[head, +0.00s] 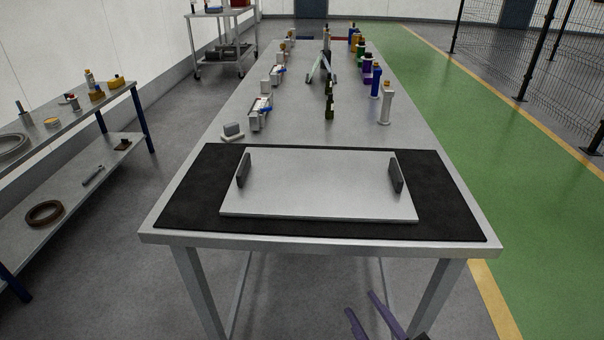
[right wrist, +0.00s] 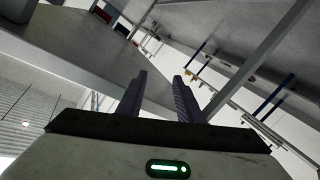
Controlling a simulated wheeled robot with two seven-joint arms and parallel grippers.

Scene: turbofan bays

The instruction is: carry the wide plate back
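The wide plate (head: 315,186) is a flat, light grey rectangle lying on a black mat (head: 450,205) at the near end of a long metal table. It has two dark upright handles, a left one (head: 244,169) and a right one (head: 396,174). My right gripper (head: 362,316) shows low in the head view, below and in front of the table's near edge, apart from the plate. In the right wrist view its two purple fingers (right wrist: 160,95) are spread with nothing between them. My left gripper is in neither view.
Several bottles, brackets and small parts stand along the table (head: 300,115) beyond the mat. A shelf bench (head: 70,160) with parts stands at the left, and a cart (head: 222,40) stands behind it. A green floor lane (head: 480,140) at the right is clear.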

